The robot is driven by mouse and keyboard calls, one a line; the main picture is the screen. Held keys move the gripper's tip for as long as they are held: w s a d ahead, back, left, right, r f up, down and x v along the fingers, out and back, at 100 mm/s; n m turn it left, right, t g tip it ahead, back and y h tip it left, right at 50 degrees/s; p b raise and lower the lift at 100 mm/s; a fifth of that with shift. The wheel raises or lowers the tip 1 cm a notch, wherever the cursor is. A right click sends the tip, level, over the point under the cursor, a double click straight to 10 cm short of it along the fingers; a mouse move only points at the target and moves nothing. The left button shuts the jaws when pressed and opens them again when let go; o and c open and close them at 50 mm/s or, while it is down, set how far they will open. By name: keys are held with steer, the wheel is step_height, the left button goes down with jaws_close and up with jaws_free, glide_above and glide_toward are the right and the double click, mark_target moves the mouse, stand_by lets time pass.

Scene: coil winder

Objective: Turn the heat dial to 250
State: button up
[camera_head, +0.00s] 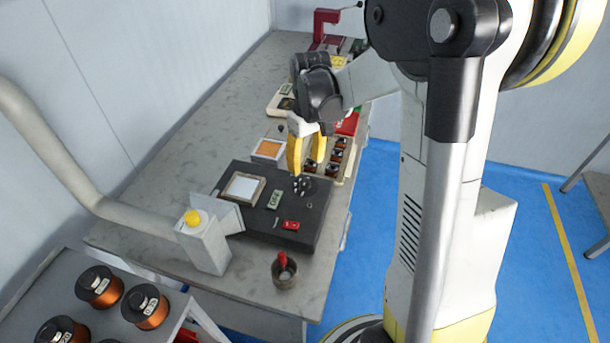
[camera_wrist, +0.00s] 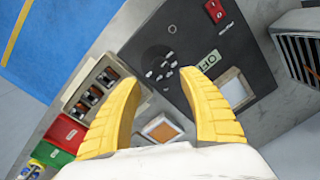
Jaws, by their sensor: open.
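The black control unit (camera_head: 262,224) lies on the bench with a pale square plate, a small green display (camera_head: 275,199) and a red switch (camera_head: 291,225). The dark round dial (camera_head: 303,187) with white marks is near its right edge; it also shows in the wrist view (camera_wrist: 160,64). I cannot read the dial's setting. The display in the wrist view (camera_wrist: 208,60) has dark characters, too small to read surely. My gripper (camera_head: 306,167) has two yellow fingers, open and empty, pointing down above the dial. In the wrist view the dial lies between and beyond the fingertips (camera_wrist: 160,76).
An orange square pad (camera_head: 268,149) and a tray of small parts (camera_head: 340,158) stand behind the unit. A cup with a red-handled item (camera_head: 285,270) stands in front. Copper coils (camera_head: 146,306) sit at lower left.

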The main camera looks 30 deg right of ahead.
mark_target(306, 181)
steer(key=shift+d+r, duration=0.1)
steer(key=shift+r, duration=2.25)
steer(key=s+a+r+m+t, duration=0.1)
steer(key=s+a+r+t, duration=0.2)
steer(key=s+a, duration=0.2)
steer(key=s+a+r+m+t, duration=0.1)
steer(key=s+a+r+t, duration=0.2)
steer(key=s, duration=0.7)
steer(key=a+t, duration=0.1)
steer(key=a, duration=0.1)
steer(key=shift+a+h, duration=0.3)
steer(key=shift+a, duration=0.1)
steer(key=shift+s, duration=0.1)
